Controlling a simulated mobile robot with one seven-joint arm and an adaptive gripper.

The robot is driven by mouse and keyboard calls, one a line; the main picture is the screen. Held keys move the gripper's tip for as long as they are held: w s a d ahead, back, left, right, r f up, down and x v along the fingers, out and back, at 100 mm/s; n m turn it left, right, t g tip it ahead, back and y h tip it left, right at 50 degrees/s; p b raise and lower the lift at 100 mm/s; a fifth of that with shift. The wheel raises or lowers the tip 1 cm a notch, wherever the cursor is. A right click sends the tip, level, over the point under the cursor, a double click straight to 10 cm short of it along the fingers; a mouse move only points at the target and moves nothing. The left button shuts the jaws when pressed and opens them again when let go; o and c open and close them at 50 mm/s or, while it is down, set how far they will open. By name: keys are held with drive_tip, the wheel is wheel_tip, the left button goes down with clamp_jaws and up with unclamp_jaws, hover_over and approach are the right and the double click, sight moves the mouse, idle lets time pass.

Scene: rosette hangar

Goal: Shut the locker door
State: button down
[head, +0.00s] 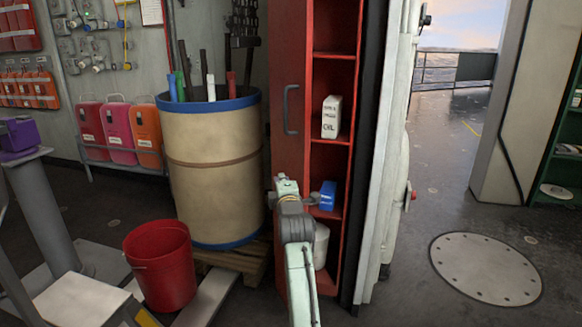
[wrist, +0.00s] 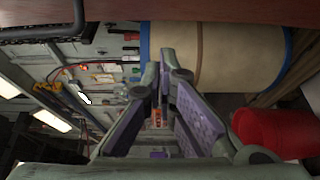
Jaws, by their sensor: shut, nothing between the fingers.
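The locker (head: 352,60) is a tall red cabinet with open shelves in the middle of the head view. Its door (head: 289,60) is a red panel standing open at the left of the shelves, with a dark bar handle (head: 288,110). My gripper (head: 286,184) is in front of the door's lower part, below the handle; its fingertips are hard to make out there. In the wrist view my gripper (wrist: 160,75) is shut and empty. The door (wrist: 230,11) runs along the top of that view, with the handle (wrist: 45,34) at upper left. I cannot tell whether the gripper touches the door.
A white carton (head: 331,117), a blue box (head: 328,196) and a pale container (head: 321,245) stand on the shelves. A large tan barrel (head: 212,150) on a pallet and a red bucket (head: 160,265) stand left of the door. Floor is clear at right.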

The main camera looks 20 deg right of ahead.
drive_tip(key=w+d+p, duration=0.2)
drive_tip(key=w+d, duration=0.3)
drive_tip(key=w, duration=0.1)
drive_tip(key=shift+w+p, duration=0.25)
drive_tip(key=shift+p, duration=0.1)
drive_tip(key=shift+d, duration=0.1)
